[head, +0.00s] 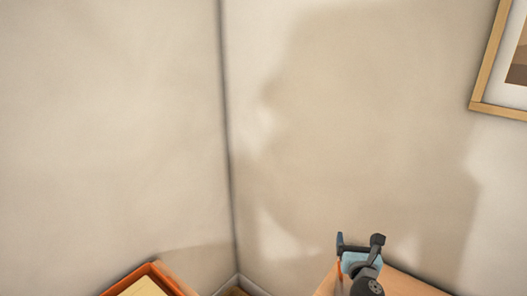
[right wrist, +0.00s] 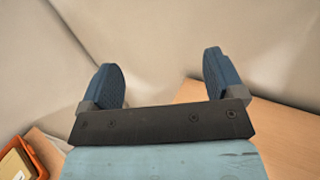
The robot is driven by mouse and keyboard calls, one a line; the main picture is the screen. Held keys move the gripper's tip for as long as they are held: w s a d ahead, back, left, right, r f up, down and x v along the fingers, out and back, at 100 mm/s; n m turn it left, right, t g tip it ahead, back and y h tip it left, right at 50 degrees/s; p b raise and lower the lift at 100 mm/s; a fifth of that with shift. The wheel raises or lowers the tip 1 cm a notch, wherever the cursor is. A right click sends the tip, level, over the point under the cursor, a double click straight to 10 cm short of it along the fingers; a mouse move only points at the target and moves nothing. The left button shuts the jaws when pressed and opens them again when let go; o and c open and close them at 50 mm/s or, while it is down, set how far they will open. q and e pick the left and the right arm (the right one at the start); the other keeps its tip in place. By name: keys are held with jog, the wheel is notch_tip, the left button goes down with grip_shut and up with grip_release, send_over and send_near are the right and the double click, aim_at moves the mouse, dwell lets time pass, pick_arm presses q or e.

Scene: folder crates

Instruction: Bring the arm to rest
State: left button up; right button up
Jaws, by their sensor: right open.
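My right gripper (head: 359,241) shows at the bottom right of the head view, in front of a wooden surface. In the right wrist view its two blue fingers (right wrist: 162,80) stand wide apart with nothing between them. The gripper is open and empty. My left gripper is in neither view.
An orange crate (head: 113,290) with pale folders inside sits at the bottom left of the head view, on a wooden surface. Another wooden top (head: 405,286) is at the bottom right. Bare walls meet in a corner behind. A framed picture (head: 478,90) hangs at the upper right.

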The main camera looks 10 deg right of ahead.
jog(key=s+a+f+m+g+y, duration=0.2)
jog(key=s+a+f+m, duration=0.3)
jog(key=s+m, duration=0.4)
jog(key=s+a+f+m+g+y, duration=0.2)
jog(key=s+a+f+m+y, duration=0.2)
jog(key=s+f+m, duration=0.3)
jog(key=s+a+f+m+g+y, duration=0.2)
jog(key=s+a+f+m, duration=0.4)
jog(key=s+m, duration=0.5)
jog(key=shift+a+f+m+y, duration=0.35)
jog(key=shift+a+m+y, duration=0.25)
jog(key=shift+m, duration=0.5)
